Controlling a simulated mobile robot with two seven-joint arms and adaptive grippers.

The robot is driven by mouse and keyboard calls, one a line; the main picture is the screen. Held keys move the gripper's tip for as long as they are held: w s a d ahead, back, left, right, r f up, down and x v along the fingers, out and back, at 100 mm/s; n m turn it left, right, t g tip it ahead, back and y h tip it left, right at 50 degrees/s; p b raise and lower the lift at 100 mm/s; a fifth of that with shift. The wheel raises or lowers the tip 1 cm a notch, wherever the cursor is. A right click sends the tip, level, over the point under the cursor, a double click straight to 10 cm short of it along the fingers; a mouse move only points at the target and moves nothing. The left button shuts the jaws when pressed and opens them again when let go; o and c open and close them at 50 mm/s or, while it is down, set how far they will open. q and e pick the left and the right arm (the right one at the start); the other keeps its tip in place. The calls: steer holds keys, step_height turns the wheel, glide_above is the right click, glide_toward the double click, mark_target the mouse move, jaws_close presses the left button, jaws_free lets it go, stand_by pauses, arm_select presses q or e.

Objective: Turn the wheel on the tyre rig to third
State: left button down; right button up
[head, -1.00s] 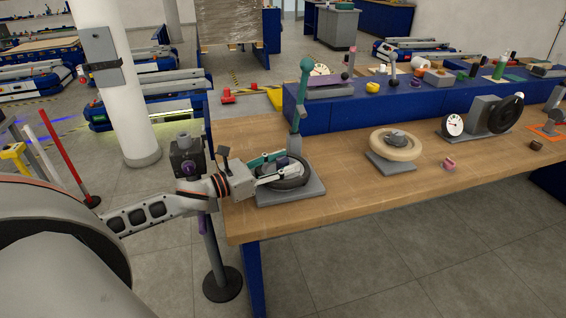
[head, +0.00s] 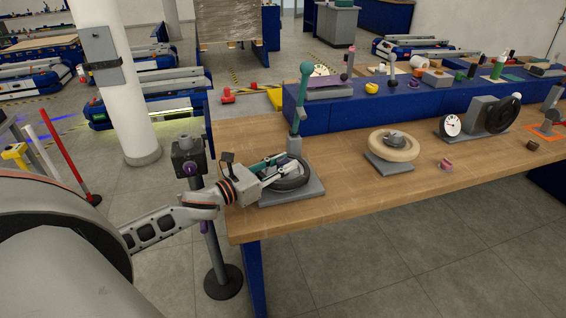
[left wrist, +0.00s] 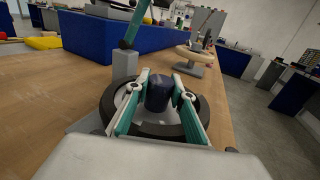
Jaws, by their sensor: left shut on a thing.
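The tyre rig is a grey base plate (head: 312,190) near the left end of the wooden bench. It carries a black-tyred wheel (head: 292,184) lying flat and a grey post with a teal arm (head: 303,90) rising behind it. My left gripper (head: 283,167) reaches over the wheel from the left. In the left wrist view its teal fingers (left wrist: 157,92) are shut on the dark blue hub (left wrist: 158,97) at the wheel's middle. The tyre (left wrist: 190,102) circles below the fingers. I cannot read any position mark on the rig. My right gripper is not in view.
A cream wheel on a stand (head: 394,148) and a small pink block (head: 446,164) are to the right. A blue raised shelf (head: 345,112) runs along the bench's back. A rig with a white dial (head: 451,125) stands farther right. Bare bench lies in front.

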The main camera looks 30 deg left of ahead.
arm_select(q)
steer(key=c, duration=1.7)
jaws_free()
steer(key=shift+s, duration=0.1)
steer(key=v, duration=1.1)
steer(key=shift+s+a, duration=0.15)
steer(key=shift+s, duration=0.25)
